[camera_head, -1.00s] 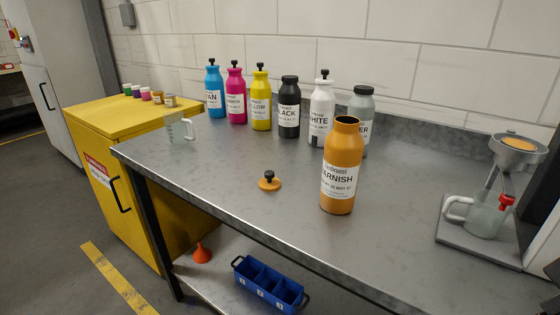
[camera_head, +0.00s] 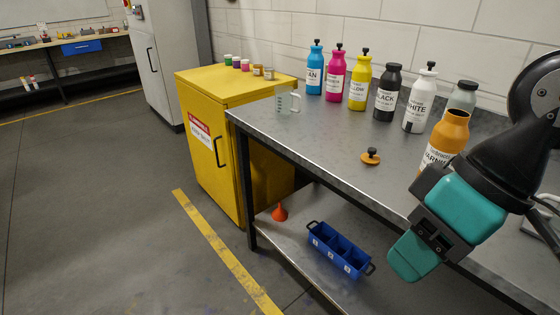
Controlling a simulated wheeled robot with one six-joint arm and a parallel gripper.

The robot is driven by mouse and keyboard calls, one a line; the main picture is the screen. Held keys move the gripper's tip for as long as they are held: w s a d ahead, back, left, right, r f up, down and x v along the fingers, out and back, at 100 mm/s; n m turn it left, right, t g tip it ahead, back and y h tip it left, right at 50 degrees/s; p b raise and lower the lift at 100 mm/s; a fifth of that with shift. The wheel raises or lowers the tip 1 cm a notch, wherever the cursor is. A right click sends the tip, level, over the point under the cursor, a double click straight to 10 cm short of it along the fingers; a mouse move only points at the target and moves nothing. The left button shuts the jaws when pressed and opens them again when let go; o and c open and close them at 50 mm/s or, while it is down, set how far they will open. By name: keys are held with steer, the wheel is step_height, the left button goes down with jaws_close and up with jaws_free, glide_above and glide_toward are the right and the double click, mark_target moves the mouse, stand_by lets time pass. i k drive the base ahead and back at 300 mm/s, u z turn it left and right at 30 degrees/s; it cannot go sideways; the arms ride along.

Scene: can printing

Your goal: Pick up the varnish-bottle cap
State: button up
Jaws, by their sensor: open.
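The varnish-bottle cap (camera_head: 371,157) is an orange disc with a black knob. It lies by itself on the grey metal table (camera_head: 330,146), knob up. The orange varnish bottle (camera_head: 447,138) stands uncapped to the right of the cap, its lower part hidden behind my arm. My gripper (camera_head: 415,256), with teal and black parts, is at the lower right, nearer the camera than the cap and lower in the picture. It is open, and no object shows in it.
Cyan (camera_head: 315,72), magenta, yellow, black and white bottles stand along the back of the table. A clear measuring cup (camera_head: 288,103) stands near the left end. A blue divided tray (camera_head: 338,250) and an orange funnel (camera_head: 280,212) are on the lower shelf. A yellow cabinet (camera_head: 235,93) stands at left.

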mark_target(370, 159)
steer(key=u, duration=1.25)
steer(key=i, duration=2)
steer(key=z, duration=2.9)
